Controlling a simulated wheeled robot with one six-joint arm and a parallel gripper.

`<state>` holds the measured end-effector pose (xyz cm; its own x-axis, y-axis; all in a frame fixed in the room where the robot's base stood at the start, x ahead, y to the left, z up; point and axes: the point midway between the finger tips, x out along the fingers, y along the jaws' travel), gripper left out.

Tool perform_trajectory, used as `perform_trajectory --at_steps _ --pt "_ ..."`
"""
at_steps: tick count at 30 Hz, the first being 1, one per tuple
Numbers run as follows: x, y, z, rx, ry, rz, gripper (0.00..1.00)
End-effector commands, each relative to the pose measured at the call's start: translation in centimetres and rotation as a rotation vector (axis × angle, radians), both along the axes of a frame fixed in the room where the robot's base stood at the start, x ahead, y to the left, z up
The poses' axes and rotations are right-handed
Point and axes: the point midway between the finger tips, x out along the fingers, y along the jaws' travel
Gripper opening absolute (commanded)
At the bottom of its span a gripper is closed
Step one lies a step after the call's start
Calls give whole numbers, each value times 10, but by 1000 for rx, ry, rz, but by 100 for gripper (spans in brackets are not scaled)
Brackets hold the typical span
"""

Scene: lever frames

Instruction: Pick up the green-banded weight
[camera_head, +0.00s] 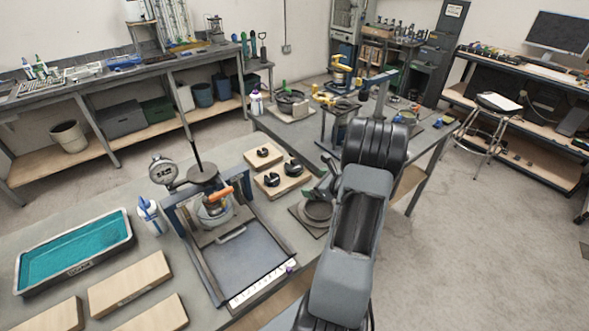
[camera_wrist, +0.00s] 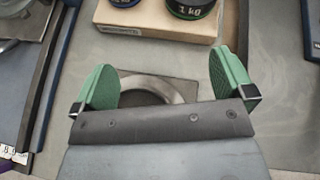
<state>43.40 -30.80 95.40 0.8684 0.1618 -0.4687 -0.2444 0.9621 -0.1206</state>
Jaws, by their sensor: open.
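The green-banded weight (camera_wrist: 190,10) is black, marked "1 kg", and stands on a wooden board (camera_wrist: 160,22) at the top of the wrist view, cut off by the edge. In the head view it appears to be the right-hand dark weight (camera_head: 293,168) on the nearer small board (camera_head: 284,186); its band is too small to make out there. My gripper (camera_wrist: 160,85) is open and empty, its green fingers apart and short of the board. In the head view my gripper (camera_head: 323,188) is right of that board, partly hidden by my arm.
A blue-banded weight (camera_wrist: 124,3) stands left on the same board. Another weight (camera_head: 262,152) is on the board behind. A grey plate with a round ring (camera_wrist: 185,90) lies below my fingers. A lever frame (camera_head: 238,262) stands left, with a teal tray (camera_head: 72,252) beyond.

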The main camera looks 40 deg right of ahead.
Motion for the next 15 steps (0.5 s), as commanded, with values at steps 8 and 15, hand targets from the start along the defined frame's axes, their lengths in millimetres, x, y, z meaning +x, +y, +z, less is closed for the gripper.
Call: perform_trajectory --at_steps 8,15 --pt "21 -27 19 128 -83 -198 100" --pt "59 -24 4 139 -79 -197 100"
